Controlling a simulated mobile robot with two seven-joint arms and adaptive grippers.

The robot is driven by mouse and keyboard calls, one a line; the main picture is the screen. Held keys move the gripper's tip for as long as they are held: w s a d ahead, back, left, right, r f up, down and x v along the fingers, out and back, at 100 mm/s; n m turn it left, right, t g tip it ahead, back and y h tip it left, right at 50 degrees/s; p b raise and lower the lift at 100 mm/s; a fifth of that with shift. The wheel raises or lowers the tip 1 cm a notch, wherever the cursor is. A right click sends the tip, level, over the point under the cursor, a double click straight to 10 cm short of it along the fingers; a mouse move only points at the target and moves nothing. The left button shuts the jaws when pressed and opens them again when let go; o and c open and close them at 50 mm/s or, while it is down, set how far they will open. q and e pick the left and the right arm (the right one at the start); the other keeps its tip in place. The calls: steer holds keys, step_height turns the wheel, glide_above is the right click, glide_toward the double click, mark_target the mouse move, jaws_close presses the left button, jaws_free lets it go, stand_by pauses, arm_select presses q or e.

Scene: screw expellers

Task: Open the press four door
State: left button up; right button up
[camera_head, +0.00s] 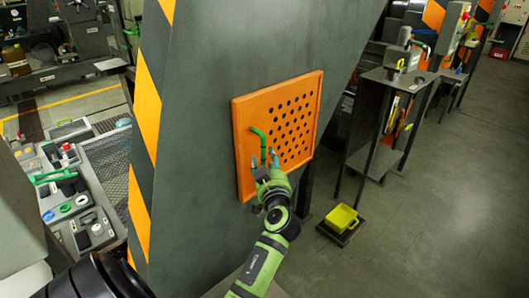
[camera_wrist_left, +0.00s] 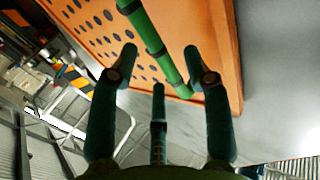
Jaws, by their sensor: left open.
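The orange door (camera_head: 243,150) with rows of round holes is set in the dark grey press panel and looks shut. A green bent handle (camera_head: 260,140) stands out on its left side. My left gripper (camera_head: 264,163) is just below the handle, in front of the door. In the left wrist view, the gripper (camera_wrist_left: 160,65) is open, and the green handle (camera_wrist_left: 155,42) runs in front of and between its fingers. I cannot tell whether the fingers touch it. The orange door (camera_wrist_left: 180,20) fills the upper part of that view. My right gripper is not in view.
A control panel (camera_head: 75,190) is at the left. The floor at the right is clear.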

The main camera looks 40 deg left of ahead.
mark_target(264, 155)
arm_select(q)
steer(key=x, duration=0.2)
steer(key=shift+w+a, duration=0.15)
steer(key=shift+a, duration=0.05)
steer(key=shift+w+a+p, duration=0.25)
steer(key=shift+p, duration=0.1)
steer(key=shift+c, duration=1.2)
steer(key=shift+f, duration=0.1)
steer(key=c, duration=0.7)
jaws_close()
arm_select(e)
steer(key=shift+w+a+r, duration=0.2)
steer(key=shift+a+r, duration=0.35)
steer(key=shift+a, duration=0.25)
